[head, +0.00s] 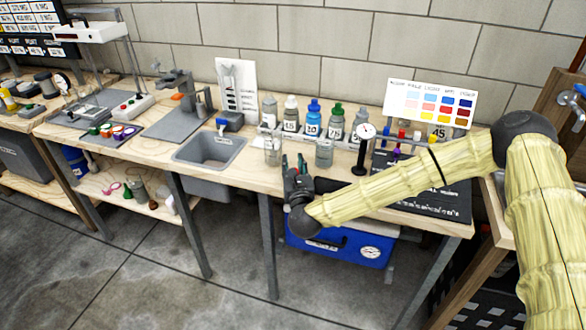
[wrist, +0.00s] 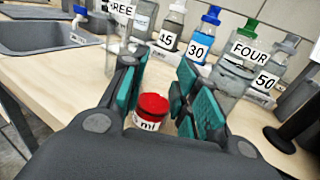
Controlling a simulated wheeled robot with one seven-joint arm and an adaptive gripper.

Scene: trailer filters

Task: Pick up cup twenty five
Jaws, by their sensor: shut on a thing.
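A small red-topped cup (wrist: 152,108) with a white label sits between my fingers in the wrist view. Only "ml" reads clearly on the label, so I cannot confirm that it says twenty five. My gripper (wrist: 160,95) is shut on it, with teal pads on either side. The lower part of the cup is hidden by the gripper body in the wrist view.
A clear jar (head: 272,150) stands behind left of my gripper, another (head: 324,153) behind right. Several labelled bottles (head: 312,120) line the back. A grey sink (head: 210,150) is at left, a dial gauge (head: 364,145) and black board (head: 430,200) at right.

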